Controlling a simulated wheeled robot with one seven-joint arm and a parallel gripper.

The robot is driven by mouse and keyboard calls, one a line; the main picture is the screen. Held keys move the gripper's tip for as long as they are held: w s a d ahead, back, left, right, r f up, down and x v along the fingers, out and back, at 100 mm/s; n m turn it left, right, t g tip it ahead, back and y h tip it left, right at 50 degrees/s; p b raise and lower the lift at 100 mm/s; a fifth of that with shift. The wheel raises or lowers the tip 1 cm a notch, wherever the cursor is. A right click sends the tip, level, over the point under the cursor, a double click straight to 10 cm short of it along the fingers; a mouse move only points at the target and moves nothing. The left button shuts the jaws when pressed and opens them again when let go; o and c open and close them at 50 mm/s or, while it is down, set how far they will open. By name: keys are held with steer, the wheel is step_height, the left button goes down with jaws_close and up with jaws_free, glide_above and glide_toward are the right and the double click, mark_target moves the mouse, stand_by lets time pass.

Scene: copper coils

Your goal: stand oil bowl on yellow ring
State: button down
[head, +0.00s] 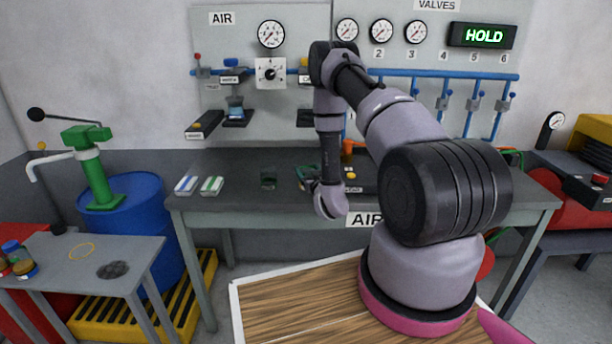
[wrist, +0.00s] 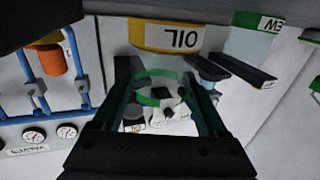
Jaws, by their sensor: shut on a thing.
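My gripper (head: 306,174) is over the back bench, near its middle. In the wrist view its dark green fingers (wrist: 162,80) are shut on a clear, round, see-through bowl (wrist: 154,76), which I take to be the oil bowl. A green band shows through or around it. In the head view the held bowl is hard to make out.
A dark mesh disc (head: 113,269) lies beside the ring. Small jars (head: 20,262) stand at the side table's left edge. A green pump (head: 92,170) tops a blue drum (head: 135,200).

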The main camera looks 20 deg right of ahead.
steer(key=shift+f, duration=0.75)
steer(key=shift+d, duration=0.1)
steer(key=shift+f, duration=0.2)
jaws_free()
steer(key=shift+r, duration=0.1)
